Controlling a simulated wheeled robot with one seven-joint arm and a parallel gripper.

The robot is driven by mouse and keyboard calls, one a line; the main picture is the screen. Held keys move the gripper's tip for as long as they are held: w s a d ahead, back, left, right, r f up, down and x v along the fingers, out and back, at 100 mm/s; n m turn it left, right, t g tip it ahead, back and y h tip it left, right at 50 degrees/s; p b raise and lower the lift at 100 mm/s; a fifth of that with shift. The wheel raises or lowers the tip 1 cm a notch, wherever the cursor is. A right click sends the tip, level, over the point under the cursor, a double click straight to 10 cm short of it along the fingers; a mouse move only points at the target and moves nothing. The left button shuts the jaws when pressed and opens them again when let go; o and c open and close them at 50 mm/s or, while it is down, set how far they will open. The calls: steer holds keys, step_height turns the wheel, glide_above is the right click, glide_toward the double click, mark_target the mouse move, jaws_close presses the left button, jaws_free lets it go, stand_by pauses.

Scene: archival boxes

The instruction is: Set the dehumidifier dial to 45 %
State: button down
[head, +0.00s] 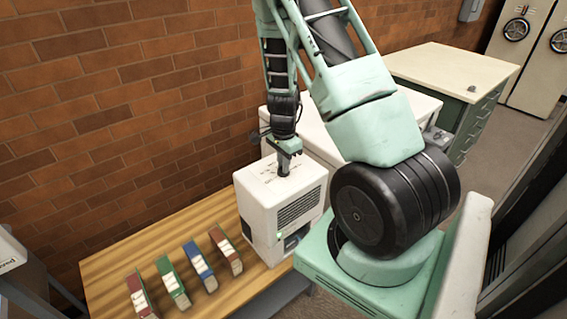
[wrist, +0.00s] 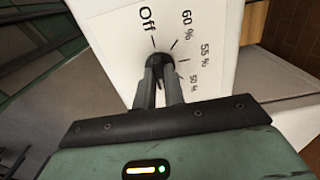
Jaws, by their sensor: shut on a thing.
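The dehumidifier (head: 258,215) is a white box with a side grille, standing on the wooden table. Its top face also fills the middle of the wrist view (wrist: 112,25). My gripper (head: 284,172) reaches down onto that top face. In the wrist view, my gripper's fingers (wrist: 160,80) are shut on the dark round dial (wrist: 157,60). Printed marks "Off", "60 %", "55 %" and "50 %" run around the dial. No 45 % mark is legible, and the side nearest my gripper is hidden. I cannot tell where the dial points.
Several red, green and blue box files (head: 172,283) stand in a row on the wooden table (head: 110,267), left of the dehumidifier. A brick wall (head: 120,100) is behind. A white-topped green cabinet (head: 455,72) stands at the back right.

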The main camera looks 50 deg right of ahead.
steer(key=shift+w, duration=0.1)
steer(key=c, duration=1.5)
jaws_free()
step_height(320, 180, up, 18)
steer(key=shift+f, duration=0.25)
steer(key=shift+a, duration=0.1)
